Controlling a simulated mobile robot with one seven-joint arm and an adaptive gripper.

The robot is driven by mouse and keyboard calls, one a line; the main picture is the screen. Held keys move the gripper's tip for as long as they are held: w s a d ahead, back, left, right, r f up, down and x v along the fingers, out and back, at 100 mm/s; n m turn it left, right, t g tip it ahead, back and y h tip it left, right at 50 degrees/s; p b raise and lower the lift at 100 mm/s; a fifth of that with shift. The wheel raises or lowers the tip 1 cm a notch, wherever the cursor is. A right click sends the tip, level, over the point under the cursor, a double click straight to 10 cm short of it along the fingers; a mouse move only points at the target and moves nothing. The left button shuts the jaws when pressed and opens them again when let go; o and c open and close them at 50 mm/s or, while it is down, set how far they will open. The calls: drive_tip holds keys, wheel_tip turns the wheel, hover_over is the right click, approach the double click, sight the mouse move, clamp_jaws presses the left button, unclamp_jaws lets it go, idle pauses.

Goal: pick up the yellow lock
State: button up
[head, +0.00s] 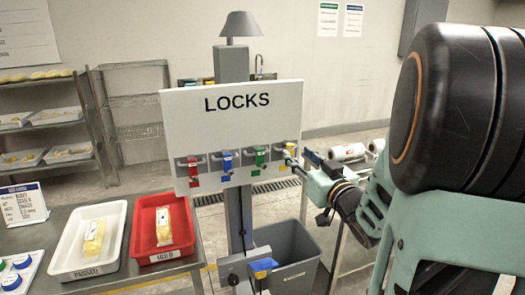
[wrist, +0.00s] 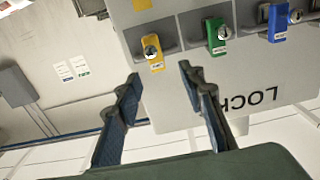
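The yellow lock (wrist: 153,54) hangs at the end of a row on the white LOCKS board (head: 230,132). In the wrist view, which is upside down, it is upright-on to the camera, just beyond my fingertips and between their lines. My gripper (wrist: 160,74) is open, with nothing between its fingers. In the head view the yellow lock (head: 290,148) is partly hidden by my gripper (head: 302,163), which is close in front of the board's right end. I cannot tell the exact gap.
A green lock (wrist: 217,36) hangs beside the yellow one, then a blue lock (wrist: 277,24) and a red lock (head: 193,172). A grey bin (head: 290,250) stands below the board. White (head: 62,258) and red (head: 136,235) trays sit at left.

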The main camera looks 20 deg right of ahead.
sight(292, 146)
drive_tip(key=shift+w+r+p, duration=0.2)
drive_tip(key=shift+w+p, duration=0.3)
drive_tip(key=shift+w, duration=2.25)
drive_tip(key=shift+c, duration=0.7)
clamp_jaws()
